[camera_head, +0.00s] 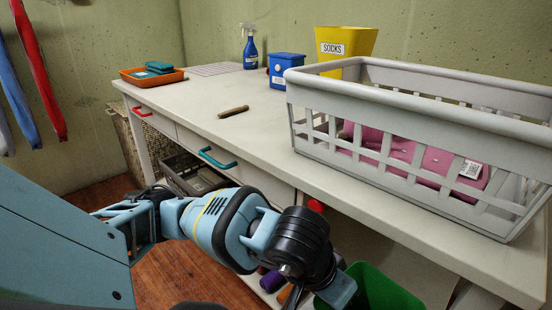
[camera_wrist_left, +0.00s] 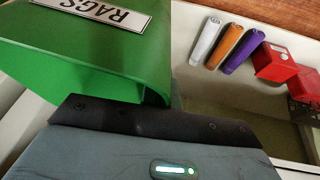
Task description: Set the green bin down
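The green bin (camera_head: 375,288) is at the bottom of the head view, in front of the table, with its lower part cut off by the frame. In the left wrist view the bin (camera_wrist_left: 100,50) fills the upper left, tilted in the picture, with a white RAGS label (camera_wrist_left: 92,12). My left gripper (camera_head: 338,288) is at the bin's left rim in the head view. The wrist view shows its dark finger edge (camera_wrist_left: 150,118) against the bin, and it appears shut on the bin's wall. The fingertips are hidden. My right gripper is in neither view.
The table (camera_head: 255,125) holds a grey basket (camera_head: 420,95) with pink contents, a yellow SOCKS bin (camera_head: 345,42), a blue bin (camera_head: 284,66), a spray bottle (camera_head: 250,50) and an orange tray (camera_head: 150,76). Bottles (camera_wrist_left: 225,45) and red boxes (camera_wrist_left: 275,62) lie below.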

